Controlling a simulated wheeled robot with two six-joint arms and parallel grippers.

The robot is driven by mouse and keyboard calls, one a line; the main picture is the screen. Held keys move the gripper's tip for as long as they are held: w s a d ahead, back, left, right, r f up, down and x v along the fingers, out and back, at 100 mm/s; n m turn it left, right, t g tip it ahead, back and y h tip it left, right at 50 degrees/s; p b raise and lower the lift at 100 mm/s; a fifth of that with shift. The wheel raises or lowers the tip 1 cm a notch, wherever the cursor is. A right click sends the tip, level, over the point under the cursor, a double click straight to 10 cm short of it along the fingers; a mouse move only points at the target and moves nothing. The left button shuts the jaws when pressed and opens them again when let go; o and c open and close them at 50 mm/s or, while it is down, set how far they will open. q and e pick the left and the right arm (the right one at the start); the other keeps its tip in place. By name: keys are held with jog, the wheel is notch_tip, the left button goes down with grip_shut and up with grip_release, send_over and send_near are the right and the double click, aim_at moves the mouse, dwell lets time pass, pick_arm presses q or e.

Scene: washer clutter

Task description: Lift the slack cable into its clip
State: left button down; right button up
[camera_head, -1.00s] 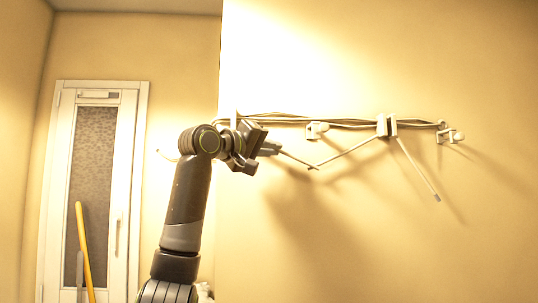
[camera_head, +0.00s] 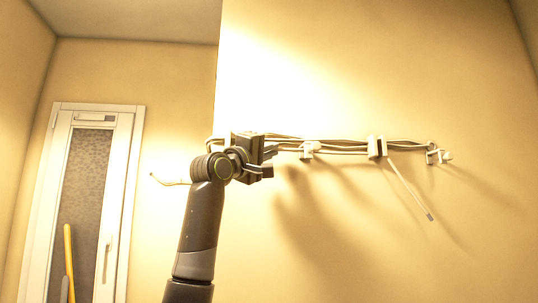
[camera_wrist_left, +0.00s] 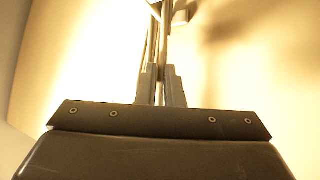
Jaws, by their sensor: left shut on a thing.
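The slack cable is hard to tell from the bundle of cables (camera_head: 340,148) along the wall in the head view. My left gripper (camera_head: 271,152) is at wall height, left of the small white clip (camera_head: 308,149). In the left wrist view its fingers (camera_wrist_left: 161,85) are closed around a thin cable (camera_wrist_left: 164,45), which runs away from me toward a clip-like piece (camera_wrist_left: 180,17). A larger white clip (camera_head: 376,147) and a right-hand clip (camera_head: 434,156) hold the bundle. I cannot tell whether the held cable sits inside any clip. My right gripper is not in view.
Another end (camera_head: 168,182) sticks out left of my arm. A door (camera_head: 92,200) and a yellow pole (camera_head: 69,262) stand at left. The wall below the bundle is free.

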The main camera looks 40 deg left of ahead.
pick_arm(q)
jog(key=shift+s+r, duration=0.1)
jog(key=shift+r, duration=0.05)
jog(key=c, duration=1.5)
grip_release()
jog(key=shift+c, duration=0.2)
jog(key=b+v, duration=0.9)
jog(key=v, duration=0.8)
jog(key=shift+s, duration=0.1)
